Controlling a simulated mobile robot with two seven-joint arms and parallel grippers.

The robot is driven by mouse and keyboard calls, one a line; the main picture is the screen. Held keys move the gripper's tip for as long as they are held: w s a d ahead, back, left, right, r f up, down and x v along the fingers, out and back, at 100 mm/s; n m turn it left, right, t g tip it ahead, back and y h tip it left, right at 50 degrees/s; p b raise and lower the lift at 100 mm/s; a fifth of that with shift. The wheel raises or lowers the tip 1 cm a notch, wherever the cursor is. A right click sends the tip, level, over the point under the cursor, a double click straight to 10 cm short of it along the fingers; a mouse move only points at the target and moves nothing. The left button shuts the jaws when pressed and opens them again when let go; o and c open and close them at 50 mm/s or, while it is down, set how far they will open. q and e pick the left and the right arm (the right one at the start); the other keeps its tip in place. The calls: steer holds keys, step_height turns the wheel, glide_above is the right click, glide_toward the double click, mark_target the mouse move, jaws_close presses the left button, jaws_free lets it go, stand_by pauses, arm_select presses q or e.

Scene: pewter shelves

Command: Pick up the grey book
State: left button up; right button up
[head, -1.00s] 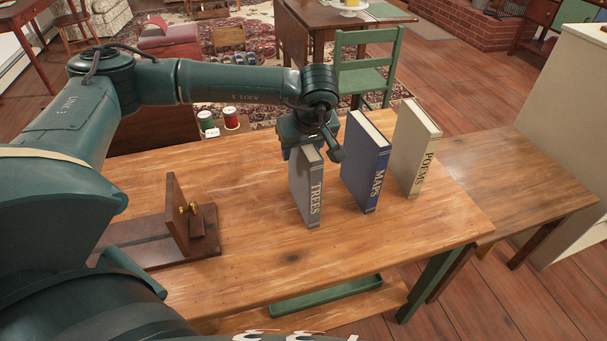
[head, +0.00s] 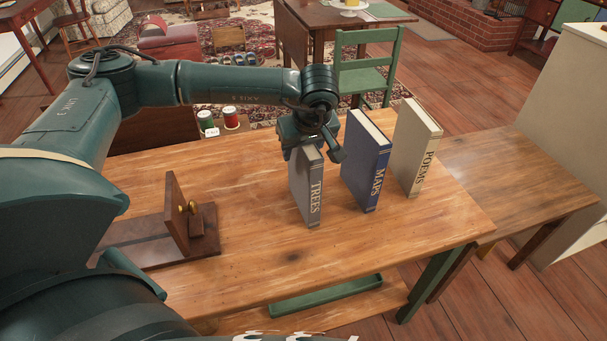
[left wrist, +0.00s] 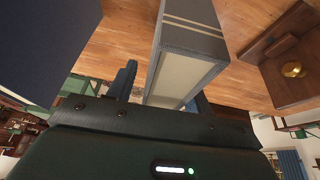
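The grey book (head: 307,190), marked TREES, stands upright on the wooden table. My left gripper (head: 318,153) is over its top edge, pointing down. In the left wrist view the grey book (left wrist: 185,60) lies between the two fingers of my left gripper (left wrist: 163,90). The left-hand finger stands a little apart from the cover, and in the head view a gap shows between the right-hand finger and the book. The gripper is open around the book's top. My right gripper is in neither view.
A blue book (head: 367,165), marked MAPS, stands just right of the grey book, close to my gripper. A cream book (head: 415,150), marked POEMS, stands beyond it. A brown wooden bookend (head: 176,220) is at left. The table front (head: 290,258) is clear.

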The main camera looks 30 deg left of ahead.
arm_select(q)
jaws_close()
stand_by(0.3)
stand_by(0.9)
